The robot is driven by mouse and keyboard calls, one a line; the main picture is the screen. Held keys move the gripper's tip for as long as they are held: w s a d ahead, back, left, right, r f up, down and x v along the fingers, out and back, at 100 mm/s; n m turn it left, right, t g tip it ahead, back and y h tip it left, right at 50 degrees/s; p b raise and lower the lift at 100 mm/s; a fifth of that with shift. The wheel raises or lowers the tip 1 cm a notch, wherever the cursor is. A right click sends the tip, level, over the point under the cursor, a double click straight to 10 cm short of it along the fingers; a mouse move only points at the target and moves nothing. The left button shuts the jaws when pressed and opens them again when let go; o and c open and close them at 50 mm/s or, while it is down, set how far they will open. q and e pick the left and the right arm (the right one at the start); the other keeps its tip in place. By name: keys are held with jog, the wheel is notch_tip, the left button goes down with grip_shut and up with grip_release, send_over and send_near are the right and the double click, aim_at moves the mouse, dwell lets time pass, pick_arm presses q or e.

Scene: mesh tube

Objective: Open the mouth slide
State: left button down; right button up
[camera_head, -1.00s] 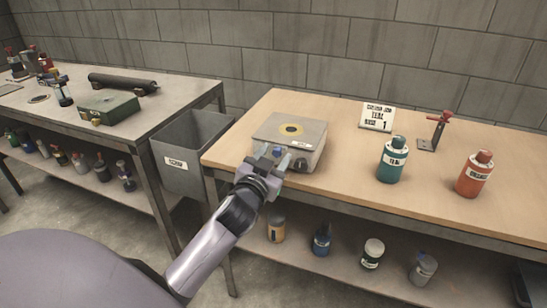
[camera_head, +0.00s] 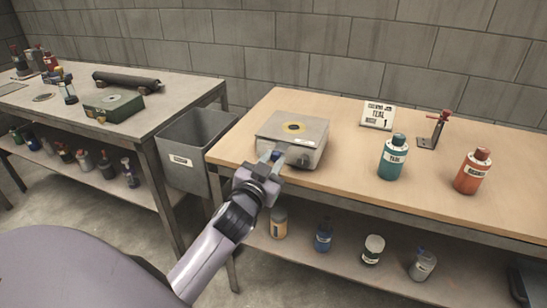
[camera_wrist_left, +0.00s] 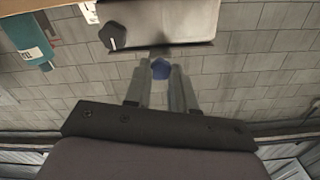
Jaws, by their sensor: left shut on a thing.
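I cannot tell how far a slide covers the mouth. My left gripper (camera_head: 278,157) is at the box's front side, shut on a small blue knob. In the left wrist view the blue knob (camera_wrist_left: 161,69) sits between the fingertips, just off the box face (camera_wrist_left: 170,22). A dark knob (camera_wrist_left: 114,36) with a pale mark is also on that face. My right gripper is not in view.
On the bench (camera_head: 340,182), a teal bottle (camera_head: 393,160), an orange bottle (camera_head: 471,174), a card sign (camera_head: 377,114) and a red-topped stand (camera_head: 436,130) are right of the box. A grey bin (camera_head: 190,150) hangs at left. Several containers stand on the lower shelf.

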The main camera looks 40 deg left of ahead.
pick_arm(q)
jog(key=shift+w, duration=0.1)
jog(key=c, duration=0.9)
grip_release()
jog(key=shift+c, duration=0.2)
jog(key=v, duration=0.7)
jog(key=shift+d, duration=0.1)
jog(key=s+d+f+m+g+h+p, duration=0.1)
jog(key=s+d+f+g+h+p, duration=0.2)
jog(key=s+d+f, duration=0.3)
jog(key=s+d+f+m+g+h+p, duration=0.1)
jog(key=s+d+f+g+h+p, duration=0.2)
jog(key=s+f, duration=0.7)
jog(key=d+g+p, duration=0.1)
jog(key=d+p, duration=0.1)
jog(key=shift+s+d, duration=0.2)
jog(key=shift+d, duration=0.15)
